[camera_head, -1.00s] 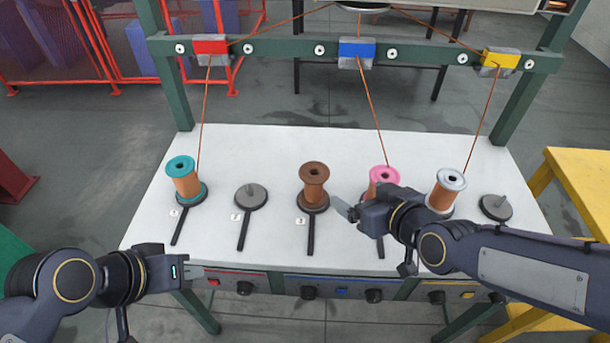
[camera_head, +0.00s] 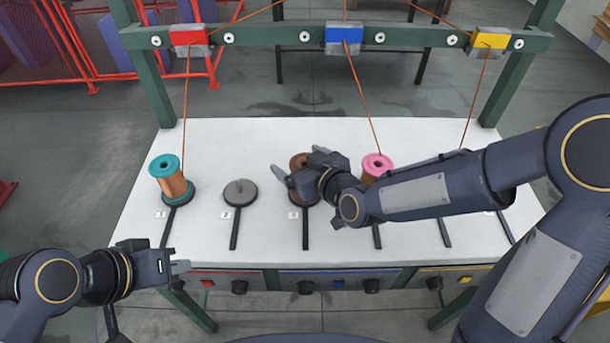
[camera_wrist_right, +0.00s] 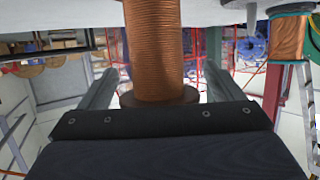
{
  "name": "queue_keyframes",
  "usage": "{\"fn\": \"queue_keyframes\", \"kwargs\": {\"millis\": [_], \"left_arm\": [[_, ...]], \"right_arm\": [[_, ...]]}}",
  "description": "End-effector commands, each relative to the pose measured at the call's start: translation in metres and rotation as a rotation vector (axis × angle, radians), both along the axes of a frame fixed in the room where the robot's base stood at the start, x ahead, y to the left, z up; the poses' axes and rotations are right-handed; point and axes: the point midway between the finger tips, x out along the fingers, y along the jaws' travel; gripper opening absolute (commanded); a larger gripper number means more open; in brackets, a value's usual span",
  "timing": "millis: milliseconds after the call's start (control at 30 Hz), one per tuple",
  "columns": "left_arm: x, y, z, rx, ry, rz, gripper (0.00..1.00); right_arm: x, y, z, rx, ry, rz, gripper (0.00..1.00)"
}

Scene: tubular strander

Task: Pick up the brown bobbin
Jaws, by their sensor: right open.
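The brown bobbin (camera_head: 298,160), wound with copper wire, stands on its peg base in the middle of the white table, partly hidden by my right gripper (camera_head: 299,166). In the right wrist view, the copper winding (camera_wrist_right: 155,50) and a brown flange (camera_wrist_right: 160,97) sit between the two fingers of my right gripper (camera_wrist_right: 160,75). The fingers are open, with a visible gap on each side of the bobbin. My left gripper (camera_head: 182,267) is over the table's front left edge, away from the bobbins; its finger gap cannot be made out.
A teal bobbin (camera_head: 171,179) stands at left and a pink bobbin (camera_head: 375,166) just right of the brown one. An empty peg base (camera_head: 240,193) lies between teal and brown. Wires run down from a green frame (camera_head: 270,38). My right arm hides the table's right part.

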Motion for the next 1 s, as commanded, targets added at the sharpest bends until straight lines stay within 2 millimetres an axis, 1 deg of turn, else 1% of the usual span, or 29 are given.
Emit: {"fn": "queue_keyframes", "kwargs": {"millis": [167,500,567,733,833,933,1000], "left_arm": [[0.000,0.000,0.000,0.000,0.000,0.000,0.00],[0.000,0.000,0.000,0.000,0.000,0.000,0.00],[0.000,0.000,0.000,0.000,0.000,0.000,0.00],[0.000,0.000,0.000,0.000,0.000,0.000,0.00],[0.000,0.000,0.001,0.000,0.000,0.000,0.00],[0.000,0.000,0.004,0.000,0.000,0.000,0.00],[0.000,0.000,0.007,0.000,0.000,0.000,0.00]], "right_arm": [[0.000,0.000,0.000,0.000,0.000,0.000,0.87],[0.000,0.000,0.000,0.001,0.001,0.000,0.42],[0.000,0.000,0.001,0.001,-0.001,0.000,0.36],[0.000,0.000,0.001,0.001,-0.001,0.000,0.36],[0.000,0.000,0.006,0.001,-0.003,-0.001,0.36],[0.001,-0.001,0.021,0.002,-0.006,-0.002,0.36],[0.000,0.000,0.035,0.002,-0.007,0.000,0.36]]}}
